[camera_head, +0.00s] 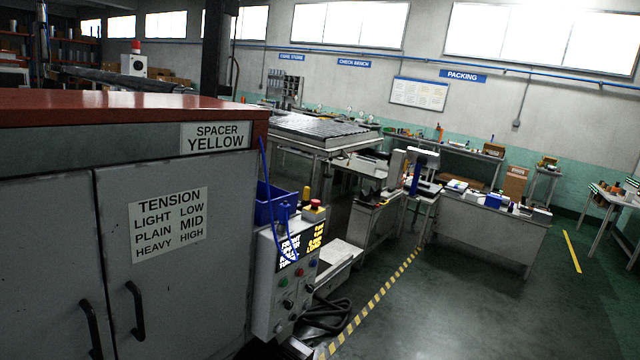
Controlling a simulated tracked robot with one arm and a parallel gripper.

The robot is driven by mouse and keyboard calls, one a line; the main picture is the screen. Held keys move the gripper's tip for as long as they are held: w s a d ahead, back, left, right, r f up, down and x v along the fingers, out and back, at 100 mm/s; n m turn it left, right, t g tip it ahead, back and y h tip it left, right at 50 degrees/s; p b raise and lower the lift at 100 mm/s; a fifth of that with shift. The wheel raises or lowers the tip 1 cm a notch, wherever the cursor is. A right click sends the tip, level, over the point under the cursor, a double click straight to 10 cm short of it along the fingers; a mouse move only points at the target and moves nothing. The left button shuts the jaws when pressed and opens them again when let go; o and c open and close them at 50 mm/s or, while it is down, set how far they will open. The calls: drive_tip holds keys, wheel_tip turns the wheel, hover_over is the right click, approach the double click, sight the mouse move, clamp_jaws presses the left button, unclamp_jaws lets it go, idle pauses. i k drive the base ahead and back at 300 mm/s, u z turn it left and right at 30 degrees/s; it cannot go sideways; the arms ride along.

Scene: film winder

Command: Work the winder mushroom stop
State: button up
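The control box (268,310) is a pale grey box at the right end of the large grey cabinet. Thin blue strands cross the display's left part. My gripper is not in view.
The grey cabinet (50,240) with a red top and black door handles fills the left. Its labels read "SPACER YELLOW" and "TENSION". Dark cables (325,318) lie beside the box. A yellow-black floor stripe (385,284) runs past it. Open floor (460,310) lies to the right.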

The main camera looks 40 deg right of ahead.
sight(314, 203)
drive_tip(key=k, duration=0.6)
drive_tip(key=z, duration=0.6)
drive_tip(key=i, duration=0.85)
drive_tip(key=z, duration=0.75)
drive_tip(key=i, duration=1.5)
drive_tip(key=u, duration=0.6)
drive_tip(key=i, duration=0.85)
drive_tip(key=u, duration=0.55)
drive_tip(key=k, duration=0.85)
drive_tip(key=u, duration=0.2)
drive_tip(key=i, duration=0.75)
drive_tip(key=z, duration=0.05)
